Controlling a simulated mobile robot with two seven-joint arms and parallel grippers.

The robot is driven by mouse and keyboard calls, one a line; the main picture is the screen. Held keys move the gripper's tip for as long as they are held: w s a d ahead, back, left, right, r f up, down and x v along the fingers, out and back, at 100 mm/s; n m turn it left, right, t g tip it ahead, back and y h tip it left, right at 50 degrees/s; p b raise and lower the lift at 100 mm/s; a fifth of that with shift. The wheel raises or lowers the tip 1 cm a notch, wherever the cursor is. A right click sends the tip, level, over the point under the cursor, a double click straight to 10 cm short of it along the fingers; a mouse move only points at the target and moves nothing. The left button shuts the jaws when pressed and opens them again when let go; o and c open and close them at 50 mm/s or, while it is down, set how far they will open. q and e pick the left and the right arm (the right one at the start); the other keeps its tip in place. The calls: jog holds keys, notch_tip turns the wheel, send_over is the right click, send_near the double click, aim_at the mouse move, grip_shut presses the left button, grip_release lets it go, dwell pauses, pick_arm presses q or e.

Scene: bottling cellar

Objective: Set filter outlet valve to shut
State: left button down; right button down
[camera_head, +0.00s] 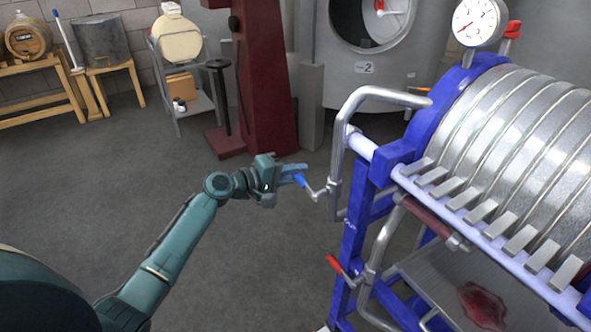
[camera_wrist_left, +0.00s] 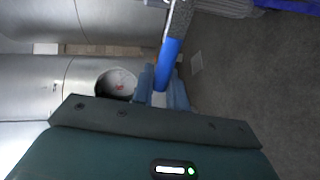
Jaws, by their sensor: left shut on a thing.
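The plate filter (camera_head: 505,150) stands at the right on a blue frame, with bent metal pipes at its near end. A valve lever with a blue handle (camera_head: 300,181) sticks out leftward from the upper pipe. A second valve lever with a red handle (camera_head: 334,264) sits lower on another pipe. No label shows which is the outlet valve. My left gripper (camera_head: 291,174) is shut on the blue handle. In the left wrist view the blue handle (camera_wrist_left: 168,62) runs down between the fingers of my left gripper (camera_wrist_left: 162,90). My right gripper is not in view.
A dark red machine column (camera_head: 264,80) stands behind my left gripper. A steel tank (camera_head: 372,55) is at the back. A pressure gauge (camera_head: 477,20) tops the filter, and a drip tray (camera_head: 440,280) lies below it. Floor (camera_head: 110,190) at the left is clear.

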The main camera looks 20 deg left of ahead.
pick_arm(q)
jog(key=shift+f+n, duration=0.4)
jog(key=shift+f, duration=0.15)
jog(key=c, duration=1.5)
grip_release()
jog(key=shift+o, duration=0.2)
